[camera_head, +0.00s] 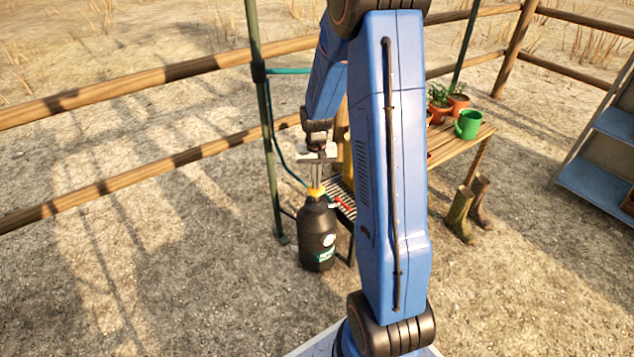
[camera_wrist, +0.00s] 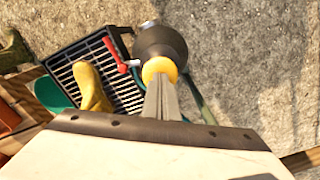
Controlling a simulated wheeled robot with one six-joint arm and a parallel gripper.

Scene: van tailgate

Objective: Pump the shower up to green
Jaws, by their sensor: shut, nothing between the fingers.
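The shower is a black bottle-shaped tank (camera_head: 318,238) with a round white gauge or label (camera_head: 327,240) on its side, too small to read. A yellow knob (camera_head: 315,192) tops it. In the wrist view the dark tank (camera_wrist: 160,40) lies beyond the yellow knob (camera_wrist: 159,70). My gripper (camera_head: 315,182) points down with its fingers together, right above the knob. In the wrist view the shut fingertips (camera_wrist: 160,82) are over or against the yellow top; I cannot tell whether they touch. Nothing is between the fingers.
A red-handled lever (camera_wrist: 115,55) and a slatted black grate (camera_wrist: 110,75) stand beside the tank. A green post (camera_head: 268,130) with a hose stands left of it. Open gravel lies left.

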